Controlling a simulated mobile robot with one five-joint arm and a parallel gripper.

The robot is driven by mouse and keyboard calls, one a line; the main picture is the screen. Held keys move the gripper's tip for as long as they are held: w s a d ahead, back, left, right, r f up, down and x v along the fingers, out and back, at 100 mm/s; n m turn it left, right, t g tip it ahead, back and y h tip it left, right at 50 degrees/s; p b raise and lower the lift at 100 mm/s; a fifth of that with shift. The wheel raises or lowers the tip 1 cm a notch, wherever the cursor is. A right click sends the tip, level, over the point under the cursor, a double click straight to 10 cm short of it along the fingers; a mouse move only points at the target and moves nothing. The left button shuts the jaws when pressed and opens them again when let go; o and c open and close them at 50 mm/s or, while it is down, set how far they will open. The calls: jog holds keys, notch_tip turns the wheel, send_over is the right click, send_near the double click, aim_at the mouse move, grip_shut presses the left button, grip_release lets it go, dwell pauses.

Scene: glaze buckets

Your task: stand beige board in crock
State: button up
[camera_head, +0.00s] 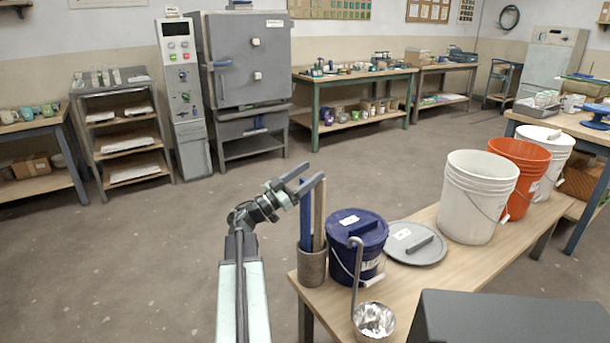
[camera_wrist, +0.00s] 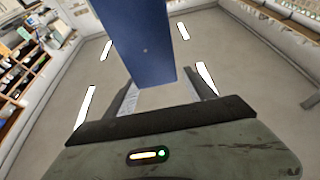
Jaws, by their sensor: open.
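The beige board (camera_head: 320,215) stands upright in the grey crock (camera_head: 312,268) at the table's near left corner. A blue board (camera_head: 306,228) stands in the same crock, just left of the beige one. My gripper (camera_head: 313,173) is open at the top of the two boards, its fingers partly overlapping them. Whether it touches either board cannot be told. In the wrist view the blue board (camera_wrist: 146,42) shows large ahead, between and beyond my finger lines; I cannot make out the beige board there. The lower ends of both boards are hidden inside the crock.
A dark blue lidded bucket (camera_head: 345,262) stands close right of the crock, with a metal ladle (camera_head: 373,318) in front. A grey lid (camera_head: 398,252) lies behind on the table. White (camera_head: 470,215) and orange (camera_head: 527,160) buckets stand farther right. Floor left of the table is clear.

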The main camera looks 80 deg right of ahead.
jog(key=b+v, duration=0.3)
jog(key=v, duration=0.6)
jog(key=shift+w, duration=0.15)
dwell(0.6)
